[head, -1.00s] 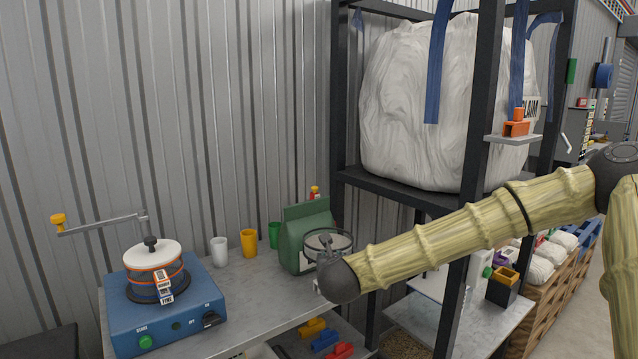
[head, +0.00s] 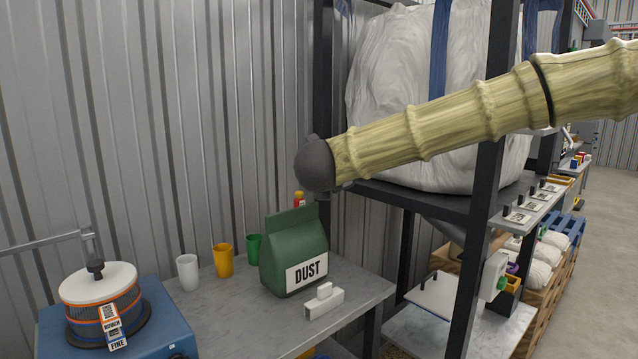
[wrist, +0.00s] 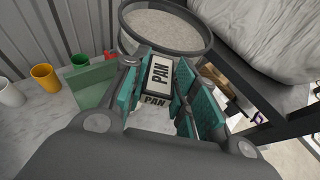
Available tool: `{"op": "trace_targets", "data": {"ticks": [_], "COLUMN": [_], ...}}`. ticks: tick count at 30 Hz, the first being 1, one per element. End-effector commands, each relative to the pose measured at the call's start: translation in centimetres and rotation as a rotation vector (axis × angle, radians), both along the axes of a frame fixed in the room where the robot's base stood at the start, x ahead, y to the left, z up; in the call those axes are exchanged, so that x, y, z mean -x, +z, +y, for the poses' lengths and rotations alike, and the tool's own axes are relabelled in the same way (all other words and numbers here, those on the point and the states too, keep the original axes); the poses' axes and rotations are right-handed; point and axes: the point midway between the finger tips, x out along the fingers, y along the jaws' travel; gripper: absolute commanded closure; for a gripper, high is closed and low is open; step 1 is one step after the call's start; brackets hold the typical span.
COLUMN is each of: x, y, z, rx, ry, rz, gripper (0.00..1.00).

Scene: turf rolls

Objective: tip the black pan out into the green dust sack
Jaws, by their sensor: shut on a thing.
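The green dust sack (head: 296,255) stands upright on the grey bench in the head view, its white DUST label facing me. Its edge shows at the left of the wrist view (wrist: 92,88). The black pan (wrist: 207,50) is round with a dark rim and a pale speckled inside. My gripper (wrist: 160,75) is shut on the pan's block-like grip, which bears PAN labels, between its teal pads. In the head view my arm's end is raised above the sack, and it hides the gripper and pan.
A white block (head: 324,301) sits on the bench (head: 235,312) in front of the sack. White, yellow (head: 223,260) and green cups stand left of it. A sieve machine (head: 100,300) is at far left. A dark rack (head: 482,210) with a big white bag (head: 420,110) stands right.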

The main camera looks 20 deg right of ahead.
Motion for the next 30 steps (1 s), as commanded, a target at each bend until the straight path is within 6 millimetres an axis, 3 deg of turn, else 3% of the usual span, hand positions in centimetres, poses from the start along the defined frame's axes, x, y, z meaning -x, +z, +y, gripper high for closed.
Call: {"op": "trace_targets", "data": {"ticks": [30], "x": [-0.5], "y": [1.9], "z": [1.2], "rx": [0.278], "ry": [0.001], "rz": [0.129], "gripper": [1.0]}}
